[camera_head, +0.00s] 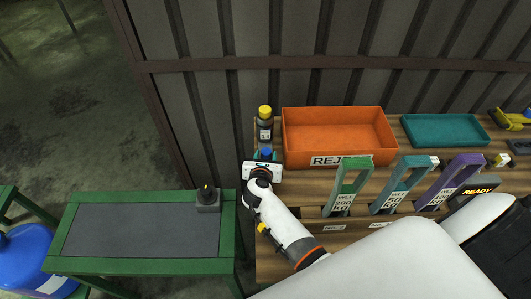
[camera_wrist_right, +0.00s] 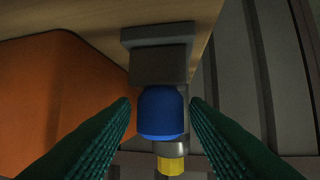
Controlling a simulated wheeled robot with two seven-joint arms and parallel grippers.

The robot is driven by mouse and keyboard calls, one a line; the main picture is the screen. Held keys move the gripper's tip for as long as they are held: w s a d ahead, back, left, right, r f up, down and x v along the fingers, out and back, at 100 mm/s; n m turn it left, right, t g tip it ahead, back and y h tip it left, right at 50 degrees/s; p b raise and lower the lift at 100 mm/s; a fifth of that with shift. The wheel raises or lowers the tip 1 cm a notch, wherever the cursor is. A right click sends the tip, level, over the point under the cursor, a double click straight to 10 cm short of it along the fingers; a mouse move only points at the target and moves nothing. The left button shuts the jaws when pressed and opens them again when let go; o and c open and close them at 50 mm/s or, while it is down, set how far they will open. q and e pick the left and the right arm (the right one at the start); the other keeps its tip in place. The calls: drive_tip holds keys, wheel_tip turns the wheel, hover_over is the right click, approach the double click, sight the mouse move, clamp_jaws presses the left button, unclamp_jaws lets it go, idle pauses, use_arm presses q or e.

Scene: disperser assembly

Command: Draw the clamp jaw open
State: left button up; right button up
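A clamp with a grey block (camera_wrist_right: 158,62) and a rounded blue part (camera_wrist_right: 161,112) shows in the right wrist view, at the edge of the wooden bench. The blue part also shows in the head view (camera_head: 266,153), just beyond my right gripper. My right gripper (camera_wrist_right: 160,125) has its two green ribbed fingers on either side of the blue part, with narrow gaps visible, so it looks open around it. Its white body hides most of the clamp in the head view. My left gripper is not in view.
An orange reject bin (camera_head: 345,127) is close on the right. A green-framed table (camera_head: 140,267) is left.

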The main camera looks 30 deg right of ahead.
drive_tip(key=shift+o, duration=0.7)
drive_tip(key=shift+r, duration=0.25)
drive_tip(key=shift+s+a, duration=0.15)
drive_tip(key=b+v, duration=0.1)
drive_tip(key=v, duration=0.6)
drive_tip(key=shift+s, duration=0.15)
